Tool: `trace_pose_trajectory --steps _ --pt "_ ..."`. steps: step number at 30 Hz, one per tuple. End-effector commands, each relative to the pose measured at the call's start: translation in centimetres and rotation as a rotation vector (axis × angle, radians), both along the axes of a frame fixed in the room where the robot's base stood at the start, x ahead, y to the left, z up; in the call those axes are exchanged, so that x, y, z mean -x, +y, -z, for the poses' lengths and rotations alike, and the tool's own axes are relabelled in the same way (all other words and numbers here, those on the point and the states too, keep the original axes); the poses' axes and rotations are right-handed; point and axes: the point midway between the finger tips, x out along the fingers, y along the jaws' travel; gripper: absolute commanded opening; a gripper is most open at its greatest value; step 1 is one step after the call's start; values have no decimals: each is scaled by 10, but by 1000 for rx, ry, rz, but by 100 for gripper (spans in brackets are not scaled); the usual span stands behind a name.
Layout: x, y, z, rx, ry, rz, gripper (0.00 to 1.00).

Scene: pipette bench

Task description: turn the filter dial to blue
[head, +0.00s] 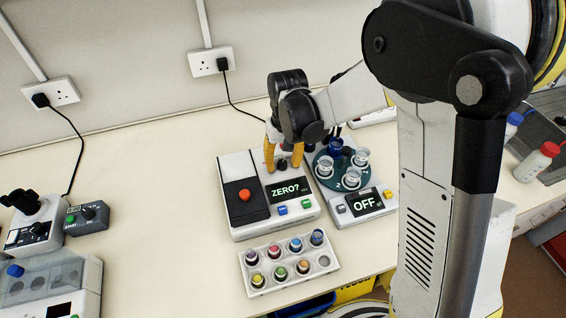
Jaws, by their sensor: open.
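The colorimeter (240,226) is a white box on the bench with a dark panel, an orange-red knob and a lit display (287,190) reading "ZERO?". A small dark round filter dial (283,163) sits at its back right, above the display. My gripper (283,160) points down over this dial, with its two yellow fingers apart, one on each side of it. I cannot tell whether the fingers touch the dial. A small red mark shows behind it, but the dial's setting cannot be read and other colour marks are hidden by the gripper.
A rack (290,264) of coloured vials stands in front. To the right is a round-topped device (364,204) with clear cups and a display reading "OFF". A microscope (30,218) stands at far left.

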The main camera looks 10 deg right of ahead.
Motion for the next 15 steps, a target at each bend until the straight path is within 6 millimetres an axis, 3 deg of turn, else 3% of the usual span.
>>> trace_pose_trajectory --steps 5,15 --pt "0 -1 -21 0 0 0 46" --pt "0 -4 -94 0 0 1 46"
